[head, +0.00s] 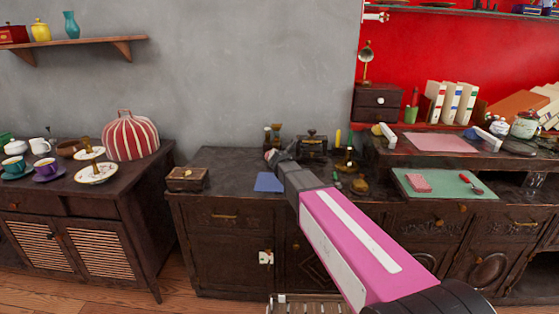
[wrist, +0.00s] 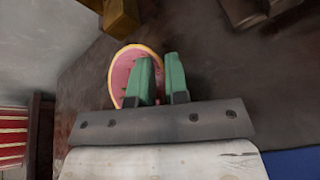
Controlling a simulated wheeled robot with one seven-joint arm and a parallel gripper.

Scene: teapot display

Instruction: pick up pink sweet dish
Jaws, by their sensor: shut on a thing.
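The pink sweet dish (wrist: 122,78) is a pink bowl with a yellow-orange rim, seen in the wrist view. My gripper (wrist: 162,62) has its two green fingers shut on the dish's right side, with the left finger across the bowl. The left finger hides part of the inside. In the head view my gripper (head: 276,158) is over the back of the dark middle cabinet, and the dish is mostly hidden and too small to make out clearly. I cannot tell whether the dish touches the cabinet top.
A small wooden box (head: 187,179) and a blue sheet (head: 269,182) lie on the cabinet top. Dark metal items (head: 312,143) stand close right of my gripper. A grey wall is behind. A striped cover (head: 130,137) and cups stand on the left cabinet.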

